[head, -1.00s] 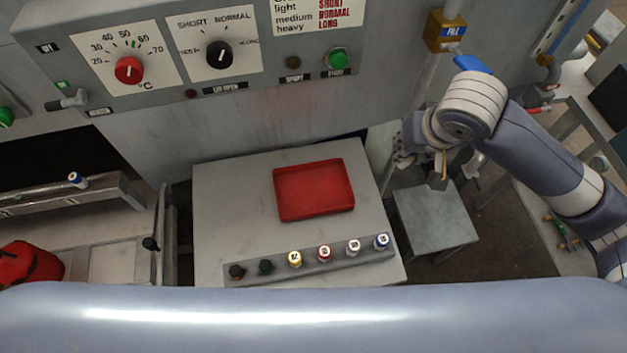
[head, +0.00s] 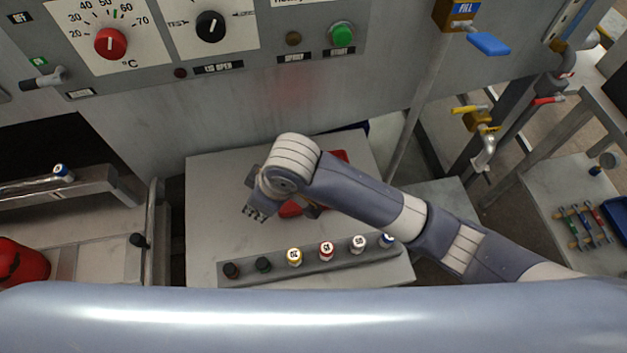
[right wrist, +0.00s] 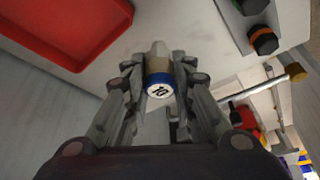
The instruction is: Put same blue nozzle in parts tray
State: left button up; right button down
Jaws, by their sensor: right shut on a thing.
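My right gripper (head: 256,213) hangs over the white table, just left of the red parts tray (head: 290,209), and my arm hides most of that tray. In the right wrist view the gripper (right wrist: 160,88) is shut on a blue nozzle (right wrist: 159,79), with a blue band, a white numbered end and a tan body. The tray (right wrist: 60,30) shows at the upper left there, apart from the nozzle. Another blue-banded nozzle (head: 388,240) stands at the right end of the rack, and one more (head: 62,170) is on the conveyor at the left. My left gripper is not in view.
The grey rack (head: 342,262) along the table's front holds several nozzles with black, green, yellow, red and white bands. The white table (head: 215,190) is bare left of the tray. A control panel (head: 180,110) stands behind. A side table with tools is at the right.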

jog(key=w+d+p, duration=0.1)
jog(key=w+d, duration=0.2)
jog(key=w+d+f+p, duration=0.1)
jog(key=w+d, duration=0.3)
jog(key=w+d+f+p, duration=0.1)
jog(key=w+d, duration=0.2)
jog(key=d, duration=0.1)
jog(key=shift+w+d+f+p, duration=0.1)
jog(key=shift+w+d+p, duration=0.15)
jog(key=shift+w+p, duration=0.1)
notch_tip(320, 180, down, 2)
jog(key=shift+f+p, duration=0.1)
jog(key=shift+p, duration=0.2)
jog(key=shift+f, duration=0.25)
jog(key=shift+f, duration=0.15)
jog(key=c, duration=1.4)
grip_release()
jog(key=shift+o, duration=0.2)
